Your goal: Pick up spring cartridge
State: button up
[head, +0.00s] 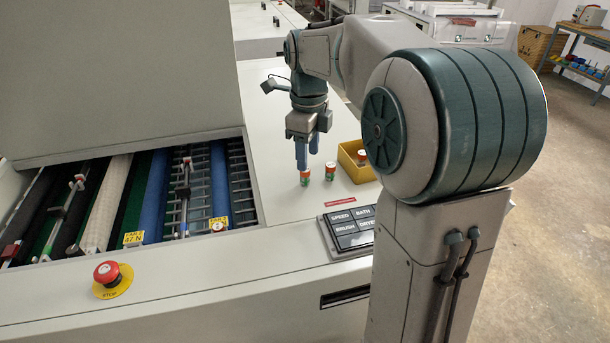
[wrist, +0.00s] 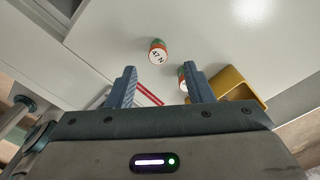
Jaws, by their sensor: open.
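Two small upright cartridges with orange and green bands and light tops stand on the pale machine top. The left one (head: 305,178) is just below my gripper's fingertips in the head view. In the wrist view this cartridge (wrist: 158,50) shows a white top marked "47 N" and lies beyond the gap between the fingers. The other cartridge (head: 330,171) stands to its right; in the wrist view it (wrist: 182,78) is partly hidden by the right finger. My gripper (head: 308,161) is open and empty, pointing down, with blue fingers; it also shows in the wrist view (wrist: 160,69).
A yellow bin (head: 349,166) with a similar cartridge (head: 361,156) stands to the right, partly behind my arm. A control panel (head: 343,238) and a red label (head: 326,206) are nearer. The roller bay (head: 170,190) opens to the left, with a red stop button (head: 107,272) in front.

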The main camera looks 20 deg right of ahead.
aim_at(305, 177)
jog(key=shift+w+a+f+p, duration=0.1)
jog(key=shift+f+p, duration=0.1)
jog(key=shift+f, duration=0.7)
jog(key=shift+a+f+p, duration=0.15)
jog(key=shift+f+p, duration=0.05)
jog(key=shift+f, duration=0.7)
jog(key=shift+w+a+f+p, duration=0.1)
jog(key=shift+f+p, duration=0.1)
jog(key=shift+f, duration=0.7)
grip_shut()
